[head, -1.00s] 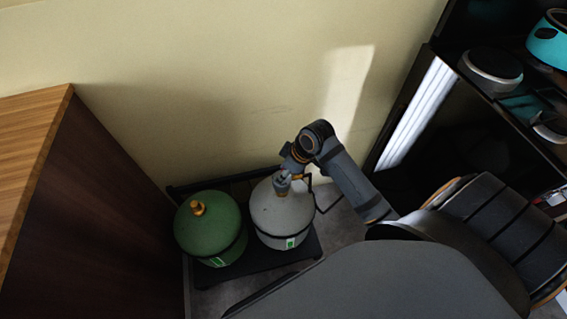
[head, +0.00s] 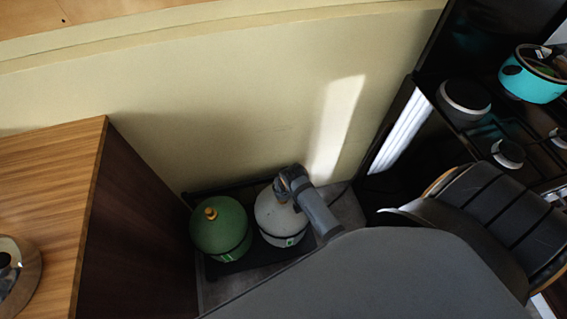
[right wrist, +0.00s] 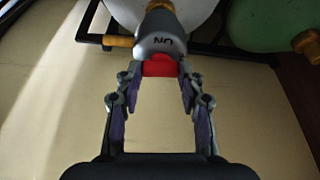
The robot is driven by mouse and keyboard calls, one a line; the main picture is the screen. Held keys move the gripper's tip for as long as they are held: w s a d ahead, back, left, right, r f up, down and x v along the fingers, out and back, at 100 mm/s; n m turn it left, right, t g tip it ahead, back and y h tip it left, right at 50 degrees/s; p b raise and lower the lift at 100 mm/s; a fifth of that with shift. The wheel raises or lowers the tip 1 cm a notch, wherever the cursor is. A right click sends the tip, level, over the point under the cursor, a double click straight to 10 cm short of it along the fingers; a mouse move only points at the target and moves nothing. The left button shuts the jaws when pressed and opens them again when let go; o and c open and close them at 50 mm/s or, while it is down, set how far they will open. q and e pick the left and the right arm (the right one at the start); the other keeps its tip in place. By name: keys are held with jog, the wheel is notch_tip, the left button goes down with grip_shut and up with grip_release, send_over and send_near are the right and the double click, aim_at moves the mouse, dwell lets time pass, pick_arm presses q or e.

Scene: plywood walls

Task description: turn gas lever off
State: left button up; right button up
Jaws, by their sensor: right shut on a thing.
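The red lever (right wrist: 160,66) sticks out of the valve toward my wrist. My right gripper (right wrist: 159,75) has its fingertips on both sides of the red lever and is shut on it. In the head view my right arm covers the valve and the gripper. My left gripper is not in view.
A black rack (head: 225,268) holds both cylinders. A wooden cabinet (head: 95,200) stands close on the left, and a stove (head: 490,125) with a turquoise pot (head: 533,84) is on the right. The cream wall (head: 240,110) is behind. An orange-brown hose fitting (right wrist: 118,41) leaves the valve.

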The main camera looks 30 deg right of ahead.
jog(key=shift+m+h+p, duration=0.3)
jog(key=shift+m+p, duration=0.25)
jog(key=shift+m, duration=0.15)
jog(key=o, duration=1.2)
jog(key=shift+r, duration=0.15)
jog(key=v, duration=0.7)
